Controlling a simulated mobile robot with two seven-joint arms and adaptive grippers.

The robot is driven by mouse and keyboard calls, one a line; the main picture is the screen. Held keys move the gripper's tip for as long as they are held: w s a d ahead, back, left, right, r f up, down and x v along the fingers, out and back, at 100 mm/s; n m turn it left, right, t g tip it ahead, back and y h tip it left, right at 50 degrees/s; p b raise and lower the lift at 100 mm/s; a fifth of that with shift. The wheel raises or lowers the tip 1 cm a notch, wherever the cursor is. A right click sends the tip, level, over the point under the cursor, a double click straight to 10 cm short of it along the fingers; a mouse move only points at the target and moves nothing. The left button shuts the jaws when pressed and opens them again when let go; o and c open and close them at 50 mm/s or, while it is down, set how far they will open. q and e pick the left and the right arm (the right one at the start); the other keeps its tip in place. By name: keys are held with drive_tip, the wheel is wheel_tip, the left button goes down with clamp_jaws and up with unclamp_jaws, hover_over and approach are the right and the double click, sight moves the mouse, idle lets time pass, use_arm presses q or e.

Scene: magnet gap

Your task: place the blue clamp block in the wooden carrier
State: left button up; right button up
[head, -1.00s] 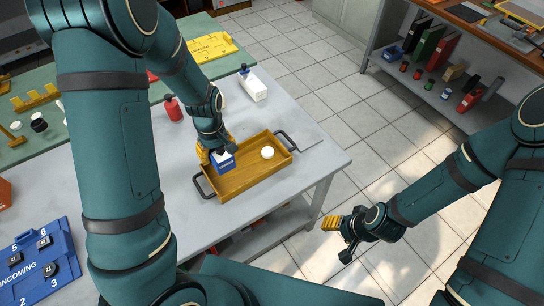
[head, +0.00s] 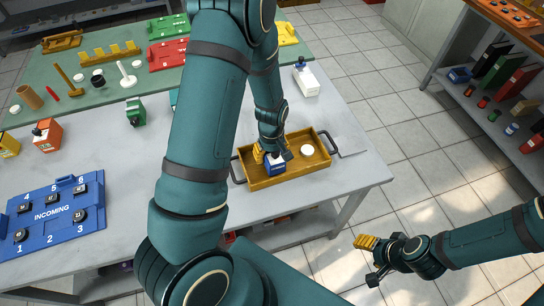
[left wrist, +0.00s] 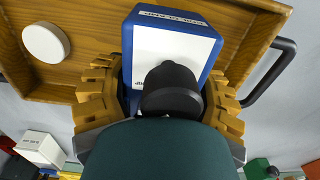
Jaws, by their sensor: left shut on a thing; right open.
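The blue clamp block (head: 275,168) has a white top face and a dark knob. It is at the left part of the wooden carrier (head: 300,178), a shallow tray with two dark handles. My left gripper (head: 272,156) is shut on the block, with yellow fingers on both sides of it. In the left wrist view the block (left wrist: 172,50) is over the carrier's wooden floor (left wrist: 95,45); whether it touches the floor I cannot tell. My right gripper (head: 372,258) is open and empty, away from the table over the floor at the right.
A round white piece (head: 307,149) lies in the carrier's right part. A blue INCOMING tray (head: 50,218) is at the left, with orange (head: 46,134) and green (head: 135,112) blocks behind it. A white block (head: 305,80) stands behind the carrier.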

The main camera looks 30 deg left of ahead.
use_arm(q)
drive_tip(key=shift+w+f, duration=0.1)
drive_tip(key=shift+f, duration=0.5)
drive_tip(key=shift+f, duration=0.1)
drive_tip(key=o, duration=1.4)
